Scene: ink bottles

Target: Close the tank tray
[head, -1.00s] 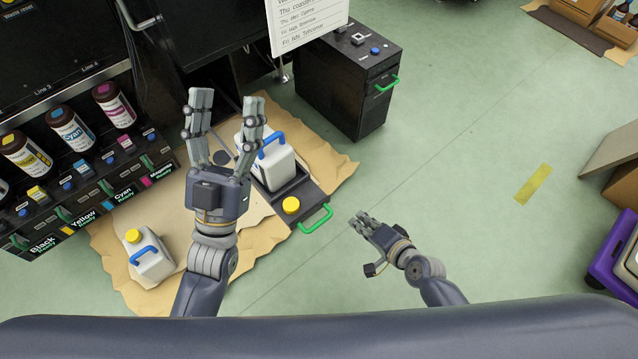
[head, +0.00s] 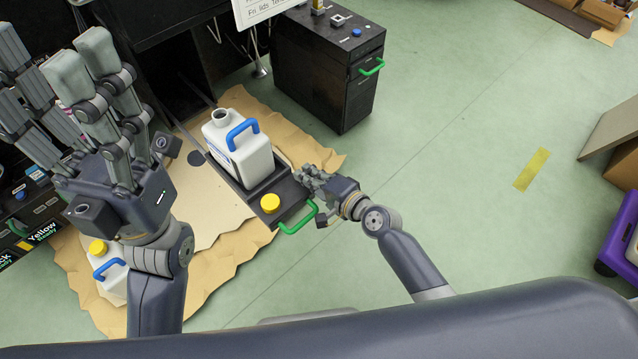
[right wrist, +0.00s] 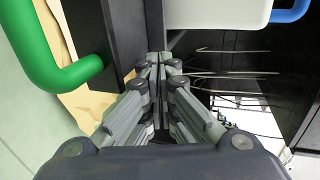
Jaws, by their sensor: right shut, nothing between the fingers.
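The tank tray (head: 289,192) is a black drawer standing out from the dark cabinet over brown paper, with a green handle (head: 298,218) at its front. A white tank (head: 246,158) with a blue handle and an uncapped mouth stands upright in it. A yellow cap (head: 270,204) sits on the tray's front part. My right gripper (head: 308,174) is shut and empty beside the tray's right side, close to the green handle. In the right wrist view its fingertips (right wrist: 158,62) meet near the tray's dark wall; contact is unclear. My left gripper (head: 58,78) is open and empty, raised at left.
Another white tank (head: 112,282) with a yellow cap stands on the paper (head: 205,285) at lower left, partly hidden by my left arm. A black cabinet (head: 325,80) with a green handle stands behind the tray.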

